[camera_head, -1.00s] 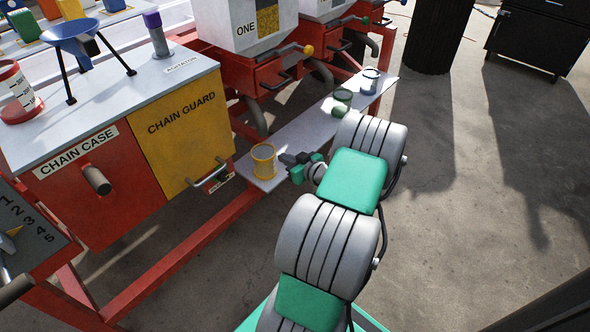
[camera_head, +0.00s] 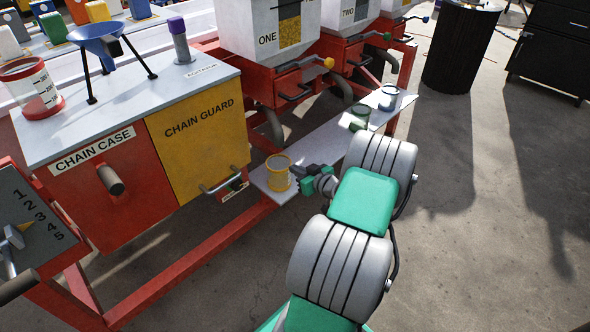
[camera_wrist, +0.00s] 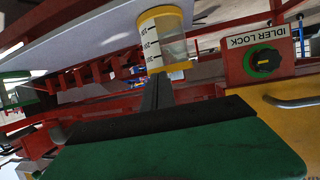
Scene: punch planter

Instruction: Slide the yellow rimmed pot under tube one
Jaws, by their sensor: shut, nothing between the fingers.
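The yellow rimmed pot (camera_head: 278,174) stands upright near the left end of the white shelf (camera_head: 320,150). In the wrist view the pot (camera_wrist: 163,40) is clear with scale marks, and shows just beyond my fingertips. My gripper (camera_head: 297,170) is shut and empty, close by the pot's right side; I cannot tell whether it touches. In the wrist view its dark fingers (camera_wrist: 155,90) point at the pot's yellow edge. The curved grey tube (camera_head: 273,124) below the hopper marked ONE (camera_head: 265,40) hangs behind the shelf, up and left of the pot.
A green rimmed pot (camera_head: 358,118) and a blue rimmed pot (camera_head: 388,97) stand farther along the shelf. The yellow chain guard (camera_head: 195,140) and its handle (camera_head: 225,182) are left of the pot. The idler lock knob (camera_wrist: 265,60) is nearby.

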